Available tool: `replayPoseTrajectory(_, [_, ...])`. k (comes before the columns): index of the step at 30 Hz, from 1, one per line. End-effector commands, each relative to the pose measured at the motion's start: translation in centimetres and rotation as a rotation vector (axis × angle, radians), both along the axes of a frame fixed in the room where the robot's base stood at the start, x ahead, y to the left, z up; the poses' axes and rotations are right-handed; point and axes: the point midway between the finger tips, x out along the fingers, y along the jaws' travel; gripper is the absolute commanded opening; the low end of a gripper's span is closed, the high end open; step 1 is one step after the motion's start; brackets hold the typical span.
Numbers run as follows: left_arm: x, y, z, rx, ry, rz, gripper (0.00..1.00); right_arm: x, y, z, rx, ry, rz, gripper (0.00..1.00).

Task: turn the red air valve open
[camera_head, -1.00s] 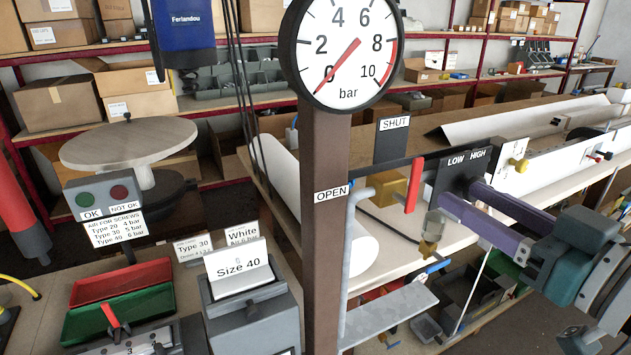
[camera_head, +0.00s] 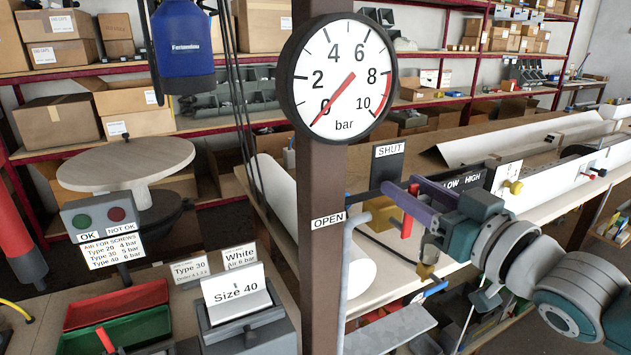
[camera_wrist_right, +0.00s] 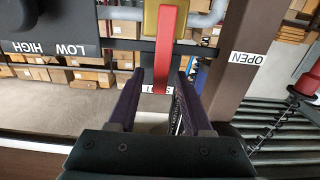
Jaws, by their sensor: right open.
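The red valve handle (camera_head: 407,222) stands upright at the pipe right of the brown post, pointing toward the SHUT plate (camera_head: 388,160). The OPEN label (camera_head: 328,220) is on the post to its left. The round gauge (camera_head: 345,75) reads about 0 bar. My right gripper (camera_head: 398,188) is open, its purple fingers at the handle's upper end. In the right wrist view the handle (camera_wrist_right: 166,45) reaches down between the tips of my right gripper (camera_wrist_right: 161,76), with a gap on both sides. Contact is not visible. My left gripper is not in view.
A brass-coloured block (camera_head: 383,212) sits behind the handle. The brown post (camera_head: 322,170) stands close to its left. A black LOW/HIGH panel (camera_head: 465,183) is close to the right, behind my right gripper. A bench (camera_head: 500,228) runs behind.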

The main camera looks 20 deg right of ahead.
Motion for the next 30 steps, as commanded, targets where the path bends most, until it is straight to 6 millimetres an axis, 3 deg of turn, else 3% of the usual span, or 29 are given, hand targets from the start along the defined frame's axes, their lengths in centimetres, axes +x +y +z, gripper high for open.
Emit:
replayPoseTrajectory(5, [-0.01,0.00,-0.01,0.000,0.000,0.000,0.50,-0.02,0.01,-0.03,0.000,0.001,0.000,0.49])
replayPoseTrajectory(18, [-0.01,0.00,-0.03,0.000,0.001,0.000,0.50,-0.05,0.00,-0.04,0.000,0.001,0.000,0.00])
replayPoseTrajectory(30, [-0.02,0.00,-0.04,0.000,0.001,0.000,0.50,-0.06,-0.01,-0.04,0.000,0.001,0.000,0.00])
